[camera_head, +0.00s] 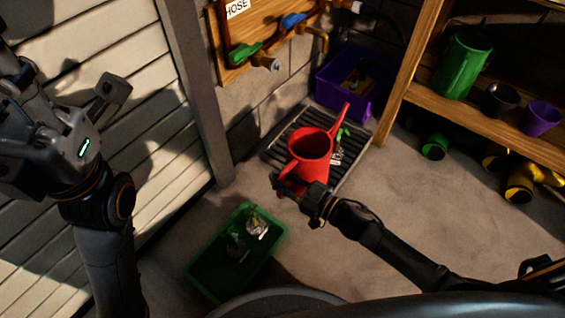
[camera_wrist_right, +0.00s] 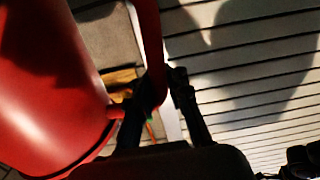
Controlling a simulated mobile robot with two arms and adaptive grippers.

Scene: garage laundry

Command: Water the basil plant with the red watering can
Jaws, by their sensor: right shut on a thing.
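The red watering can (camera_head: 309,146) is held above the dark slatted grate (camera_head: 276,150), its spout pointing up and away to the right. My right gripper (camera_head: 297,188) is shut on its handle, on the near side. In the right wrist view, the can's red body (camera_wrist_right: 45,85) fills the left and the handle (camera_wrist_right: 148,45) runs down between the fingers (camera_wrist_right: 160,100). A potted plant with a white label (camera_head: 337,150) stands on the grate, partly hidden by the can. Two more labelled plants (camera_head: 256,222) (camera_head: 237,245) are in the green tray (camera_head: 208,278). I cannot read which is basil. My left gripper (camera_head: 112,92) is raised at the left; its jaw state is unclear.
A purple crate (camera_head: 335,98) stands behind the grate. A wooden shelf (camera_head: 480,122) at right holds a green jug (camera_head: 463,66), a dark pot (camera_head: 499,99) and a purple pot (camera_head: 541,118). Hose taps (camera_head: 272,64) are on the wall. The floor right of the grate is clear.

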